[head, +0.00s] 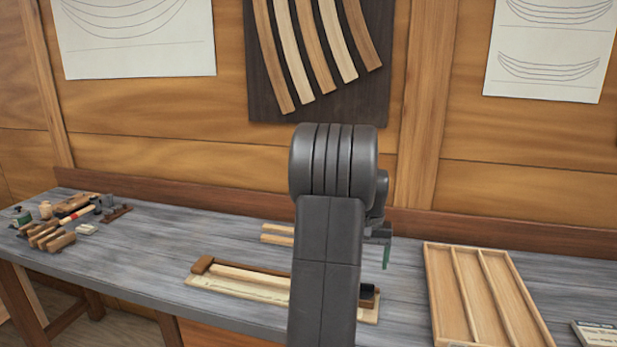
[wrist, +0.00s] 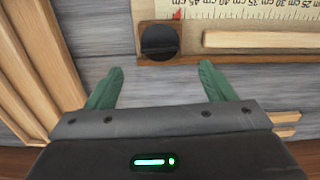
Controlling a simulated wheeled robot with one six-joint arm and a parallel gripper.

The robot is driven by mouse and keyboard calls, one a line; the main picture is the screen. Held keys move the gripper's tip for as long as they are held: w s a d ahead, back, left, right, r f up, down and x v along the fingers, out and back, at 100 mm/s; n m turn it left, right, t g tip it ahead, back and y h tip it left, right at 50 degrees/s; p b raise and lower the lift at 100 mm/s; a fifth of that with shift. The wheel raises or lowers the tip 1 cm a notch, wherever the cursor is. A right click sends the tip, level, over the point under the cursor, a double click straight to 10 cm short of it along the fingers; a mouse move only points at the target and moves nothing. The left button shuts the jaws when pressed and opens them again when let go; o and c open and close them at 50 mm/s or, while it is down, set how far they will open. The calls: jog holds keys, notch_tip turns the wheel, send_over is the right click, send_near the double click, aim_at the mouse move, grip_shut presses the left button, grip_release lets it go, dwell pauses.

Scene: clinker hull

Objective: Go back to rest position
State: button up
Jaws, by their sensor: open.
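My gripper (wrist: 162,82) shows in the wrist view with its two green fingers spread apart and nothing between them. In the head view my arm rises in the middle of the picture and hides part of the bench; one green finger (head: 386,253) shows to its right, above the bench. Just beyond the fingertips in the wrist view lies a board with a measuring scale (wrist: 255,12), a round black knob (wrist: 159,41) at its end and a pale wood strip (wrist: 262,38) on it. The same board (head: 235,290) shows in the head view, partly behind my arm.
A shallow wooden tray with long compartments (head: 428,275) lies on the grey bench (head: 160,250) to the right. Two short pale strips (head: 277,239) lie behind the board. Tools and wood blocks (head: 60,241) sit at the far left. The bench between them and the board is clear.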

notch_tip(320, 180, down, 8)
jog(key=shift+r+p, duration=0.1)
jog(key=shift+p, duration=0.35)
notch_tip(320, 180, up, 14)
jog(key=b, duration=0.2)
notch_tip(320, 180, down, 14)
jog(key=shift+f+p, duration=0.1)
jog(key=shift+p, duration=0.95)
jog(key=shift+m, duration=0.4)
jog(key=shift+r+m, duration=0.2)
jog(key=shift+m, duration=0.6)
jog(key=m+p, duration=0.2)
jog(key=m, duration=0.4)
notch_tip(320, 180, up, 13)
jog(key=b, duration=0.1)
jog(key=shift+m, duration=0.3)
